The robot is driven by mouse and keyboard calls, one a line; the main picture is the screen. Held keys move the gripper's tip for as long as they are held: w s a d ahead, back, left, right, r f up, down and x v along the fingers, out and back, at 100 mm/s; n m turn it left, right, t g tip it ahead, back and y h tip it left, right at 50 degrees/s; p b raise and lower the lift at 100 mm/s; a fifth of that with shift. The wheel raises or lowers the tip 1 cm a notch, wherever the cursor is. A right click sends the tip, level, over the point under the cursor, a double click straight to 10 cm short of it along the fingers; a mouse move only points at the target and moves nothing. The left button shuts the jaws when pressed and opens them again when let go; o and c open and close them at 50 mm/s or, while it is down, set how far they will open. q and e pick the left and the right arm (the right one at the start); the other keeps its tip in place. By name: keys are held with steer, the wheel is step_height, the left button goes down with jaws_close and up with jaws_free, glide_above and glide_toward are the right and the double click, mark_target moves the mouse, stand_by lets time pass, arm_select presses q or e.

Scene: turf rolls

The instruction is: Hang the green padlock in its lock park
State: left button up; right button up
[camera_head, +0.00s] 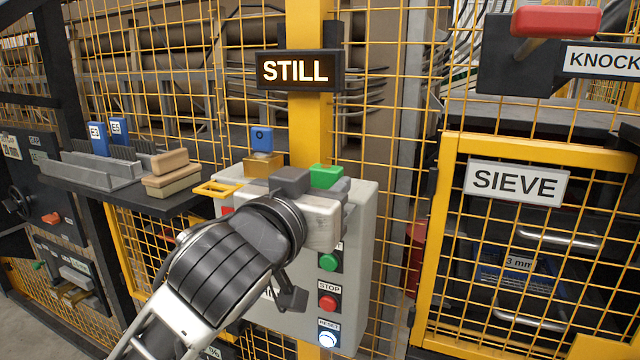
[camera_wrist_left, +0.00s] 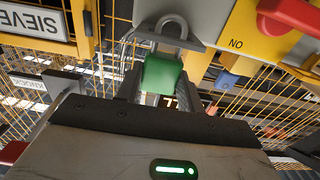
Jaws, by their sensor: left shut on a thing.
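The green padlock (camera_head: 326,176) is between the fingers of my left gripper (camera_head: 315,184), in front of the grey control box (camera_head: 361,235). In the left wrist view the padlock (camera_wrist_left: 163,75) has its grey shackle (camera_wrist_left: 170,27) pointing to the top of the picture. The shackle overlaps a grey plate (camera_wrist_left: 150,38); I cannot tell whether it is hooked on it. My left gripper (camera_wrist_left: 163,88) is shut on the padlock body. I cannot identify the lock park for certain. My right gripper is not in view.
Green, red and white buttons lie below the wrist. Yellow mesh fence (camera_head: 390,150) stands behind, and a shelf (camera_head: 130,197) at left.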

arm_select(q)
steer(key=shift+f+b, duration=0.5)
steer(key=shift+f, duration=0.25)
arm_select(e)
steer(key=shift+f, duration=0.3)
arm_select(q)
steer(key=o, duration=1.1)
